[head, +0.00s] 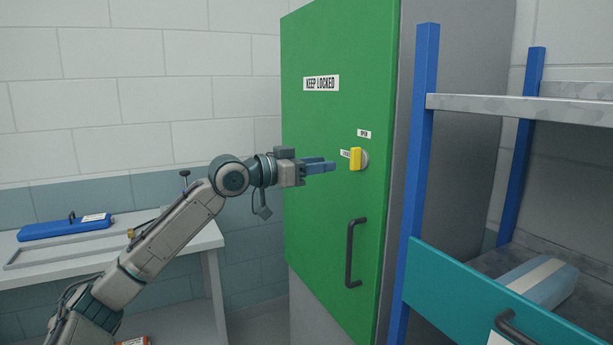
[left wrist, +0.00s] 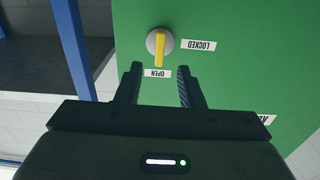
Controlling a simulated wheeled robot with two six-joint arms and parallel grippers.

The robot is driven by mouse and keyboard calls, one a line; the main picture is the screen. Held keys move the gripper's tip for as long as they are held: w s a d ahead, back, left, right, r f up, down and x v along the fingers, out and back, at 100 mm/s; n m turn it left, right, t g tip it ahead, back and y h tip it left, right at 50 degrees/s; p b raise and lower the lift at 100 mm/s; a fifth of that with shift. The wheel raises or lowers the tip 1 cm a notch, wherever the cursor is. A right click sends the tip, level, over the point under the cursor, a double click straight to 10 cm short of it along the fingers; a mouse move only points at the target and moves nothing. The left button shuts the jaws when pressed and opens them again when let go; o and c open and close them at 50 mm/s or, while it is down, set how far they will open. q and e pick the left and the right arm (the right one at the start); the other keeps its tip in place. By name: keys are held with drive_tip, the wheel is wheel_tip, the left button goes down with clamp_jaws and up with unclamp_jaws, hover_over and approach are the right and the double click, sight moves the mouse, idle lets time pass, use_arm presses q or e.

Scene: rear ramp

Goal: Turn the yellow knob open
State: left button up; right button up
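The yellow knob (head: 355,159) sits on a round grey base on the green cabinet door (head: 330,120). An "OPEN" label (head: 364,134) is above it and a "LOCKED" label (head: 345,153) is to its left. In the left wrist view, which is upside down, the yellow bar of the knob (left wrist: 159,47) points at the "OPEN" label (left wrist: 157,73). My left gripper (head: 334,166) is just left of the knob in the head view. In the left wrist view, the fingers of my left gripper (left wrist: 158,70) are apart and empty, with the knob beyond their tips. My right gripper is out of view.
A black door handle (head: 354,253) is below the knob. A blue-posted shelf rack (head: 421,150) with a teal drawer (head: 480,300) stands close at the right. A bench (head: 120,240) with a blue case (head: 65,227) is at the left.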

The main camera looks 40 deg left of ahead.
use_arm(q)
drive_tip(key=shift+b+v, duration=1.05)
drive_tip(key=shift+v, duration=0.25)
